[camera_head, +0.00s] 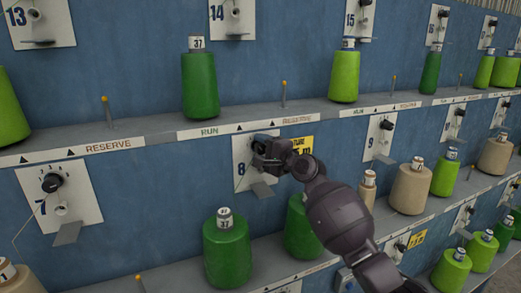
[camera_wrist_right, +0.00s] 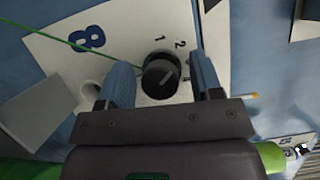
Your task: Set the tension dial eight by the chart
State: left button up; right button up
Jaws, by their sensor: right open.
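The number 8 plate (camera_head: 243,174) is on the blue wall, left of middle in the head view. Its black dial (camera_wrist_right: 160,76) shows in the wrist view, with 1 and 2 printed above it. A pale line on the knob slants up to the right; its exact setting is unclear. My right gripper (camera_wrist_right: 163,84) is open, with one blue finger on each side of the dial; I cannot tell whether they touch it. In the head view, my right gripper (camera_head: 267,150) covers most of the dial. My left gripper is not in view. I cannot identify a chart.
A yellow notice (camera_head: 307,143) is partly hidden behind my right gripper. The number 7 dial (camera_head: 52,182) is at left. Green spools (camera_head: 226,252) stand on the lower shelf, with more above. A green thread (camera_wrist_right: 75,44) crosses the plate near the dial.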

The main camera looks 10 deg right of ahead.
jog(key=v, duration=1)
jog(key=shift+s+d, duration=0.2)
jog(key=shift+s, duration=0.05)
jog(key=s+d+f+n+g+h, duration=0.1)
jog(key=s+d+f+n+h, duration=0.2)
jog(key=s+f, duration=1.5)
jog(key=s+d+f+n+g+h, duration=0.2)
jog(key=s+f+n+h, duration=0.5)
jog(key=s+f, duration=1)
notch_tip(320, 180, down, 3)
jog(key=d+n, duration=0.1)
jog(key=n, duration=0.2)
jog(key=shift+s+g, duration=0.3)
jog(key=shift+s, duration=0.1)
